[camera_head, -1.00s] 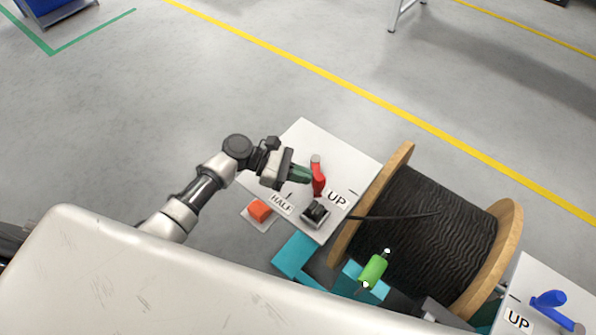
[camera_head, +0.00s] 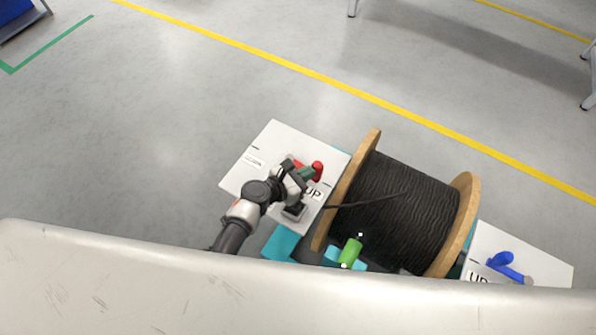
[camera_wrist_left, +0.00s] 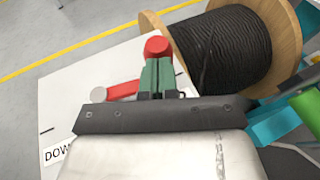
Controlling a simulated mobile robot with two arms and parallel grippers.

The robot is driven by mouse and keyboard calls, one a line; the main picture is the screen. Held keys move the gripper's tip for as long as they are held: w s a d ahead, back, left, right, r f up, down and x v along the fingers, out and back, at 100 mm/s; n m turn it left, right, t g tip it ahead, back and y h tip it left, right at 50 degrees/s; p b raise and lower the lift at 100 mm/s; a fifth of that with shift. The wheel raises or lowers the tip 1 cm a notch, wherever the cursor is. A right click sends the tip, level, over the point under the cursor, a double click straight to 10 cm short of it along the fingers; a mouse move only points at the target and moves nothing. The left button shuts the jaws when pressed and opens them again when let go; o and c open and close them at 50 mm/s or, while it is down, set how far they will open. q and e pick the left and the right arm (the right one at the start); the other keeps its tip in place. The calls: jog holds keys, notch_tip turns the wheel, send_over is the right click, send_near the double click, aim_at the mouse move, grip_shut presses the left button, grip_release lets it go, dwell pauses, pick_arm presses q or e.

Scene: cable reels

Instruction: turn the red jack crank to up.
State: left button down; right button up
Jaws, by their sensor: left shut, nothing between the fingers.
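The red jack crank (camera_head: 317,168) is on the white panel left of the cable reel. Its arm points right, towards the reel side, above the "UP" label (camera_head: 313,194). In the left wrist view the crank's red arm (camera_wrist_left: 122,89) runs from a grey pivot to an upright red knob (camera_wrist_left: 156,46), roughly in line with a short dark mark on the panel edge. My left gripper (camera_head: 307,173) is shut and empty, its green fingers (camera_wrist_left: 157,72) close against the knob; contact cannot be told. The gripper partly hides the crank and label. My right gripper is not in view.
The wooden reel (camera_head: 362,185) with black cable stands right of the panel (camera_head: 268,140). A green cylinder (camera_head: 350,251) lies near its front. A second panel with a blue crank (camera_head: 504,265) is at the right. Open floor lies beyond.

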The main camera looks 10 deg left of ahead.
pick_arm(q)
jog(key=shift+w+d, duration=0.45)
jog(key=shift+d, duration=0.05)
dwell(0.5)
